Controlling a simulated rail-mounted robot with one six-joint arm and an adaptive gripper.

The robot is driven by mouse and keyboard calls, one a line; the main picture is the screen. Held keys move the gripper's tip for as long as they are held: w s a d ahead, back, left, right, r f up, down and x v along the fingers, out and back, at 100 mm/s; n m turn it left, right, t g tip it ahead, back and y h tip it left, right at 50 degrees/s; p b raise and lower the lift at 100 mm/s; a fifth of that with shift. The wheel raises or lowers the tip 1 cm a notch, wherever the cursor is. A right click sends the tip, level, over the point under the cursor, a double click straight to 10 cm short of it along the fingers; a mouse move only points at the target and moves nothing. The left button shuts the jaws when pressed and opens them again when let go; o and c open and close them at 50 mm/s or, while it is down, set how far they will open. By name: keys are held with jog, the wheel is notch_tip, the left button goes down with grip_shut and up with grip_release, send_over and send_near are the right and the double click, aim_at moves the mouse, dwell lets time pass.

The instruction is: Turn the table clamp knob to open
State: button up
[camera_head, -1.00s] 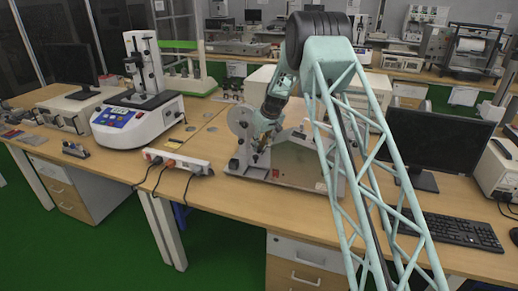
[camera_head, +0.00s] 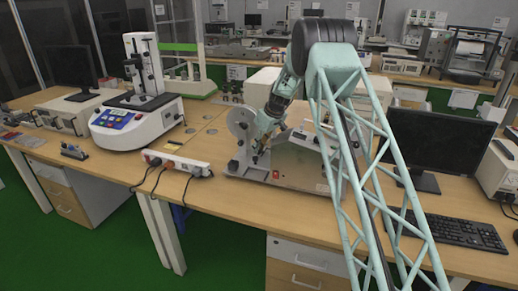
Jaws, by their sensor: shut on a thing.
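A grey metal testing device (camera_head: 300,165) with a flat base and a round disc (camera_head: 240,123) on its left side stands on the wooden bench. My gripper (camera_head: 259,153) points down at the left part of this device, just right of the disc. It is shut on the table clamp knob there. The knob is small and mostly hidden by the fingers, so its turn angle cannot be told. My arm covers part of the device's right side.
A white power strip (camera_head: 176,163) with plugs lies left of the device. A white tester with a blue panel (camera_head: 137,120) stands further left. A monitor (camera_head: 437,140) and keyboard (camera_head: 452,229) are on the right. The bench front is clear.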

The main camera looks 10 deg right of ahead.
jog(key=o, duration=0.9)
jog(key=shift+c, duration=0.2)
jog(key=shift+r, duration=0.15)
jog(key=v, duration=1.1)
jog(key=shift+r, duration=0.3)
jog(key=shift+s+d, duration=0.1)
